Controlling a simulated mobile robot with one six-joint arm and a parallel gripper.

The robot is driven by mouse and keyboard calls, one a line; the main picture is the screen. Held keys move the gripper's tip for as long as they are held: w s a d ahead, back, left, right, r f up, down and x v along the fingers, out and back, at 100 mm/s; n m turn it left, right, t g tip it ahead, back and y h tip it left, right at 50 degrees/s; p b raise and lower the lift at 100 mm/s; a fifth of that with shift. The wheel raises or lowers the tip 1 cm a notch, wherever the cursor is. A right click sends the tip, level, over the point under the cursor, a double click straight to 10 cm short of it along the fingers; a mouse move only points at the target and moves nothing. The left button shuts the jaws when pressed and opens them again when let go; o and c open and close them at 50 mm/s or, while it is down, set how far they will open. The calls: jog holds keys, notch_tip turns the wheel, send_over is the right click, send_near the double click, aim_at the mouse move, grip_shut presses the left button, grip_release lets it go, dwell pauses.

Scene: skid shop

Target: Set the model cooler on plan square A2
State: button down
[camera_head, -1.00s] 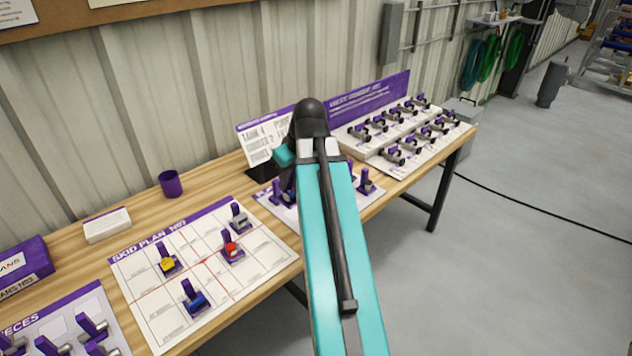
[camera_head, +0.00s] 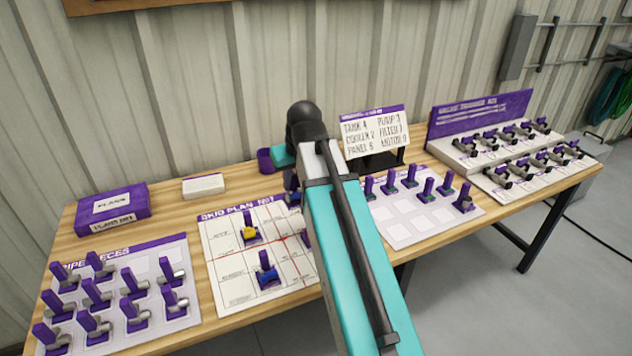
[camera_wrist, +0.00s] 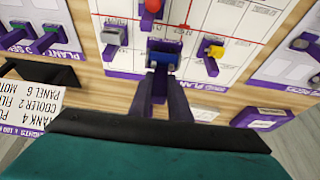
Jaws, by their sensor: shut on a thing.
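My gripper (camera_wrist: 160,88) is shut on a blue model with a purple upright tab, which I take for the model cooler (camera_wrist: 163,62). In the wrist view it is over the back edge of the skid plan sheet (camera_wrist: 130,62), between a grey model (camera_wrist: 114,37) and a yellow model (camera_wrist: 212,50). I cannot tell if it touches the sheet. In the head view the held model (camera_head: 291,186) shows partly beside my arm, which hides the plan's right side. Square labels, A2 included, are not readable.
A blue model (camera_head: 268,276) and a red model (camera_wrist: 153,5) also stand on the plan. Pipe pieces (camera_head: 132,284) fill a sheet at left. A purple cup (camera_head: 265,160) is behind my gripper. A model sheet (camera_head: 410,229) and a sign (camera_head: 372,136) are at right.

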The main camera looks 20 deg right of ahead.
jog(key=a+f+b, duration=0.1)
jog(key=f, duration=0.1)
jog(key=w+a+f+b, duration=0.1)
jog(key=a+f+b, duration=0.1)
jog(key=shift+s, duration=0.2)
dwell(0.4)
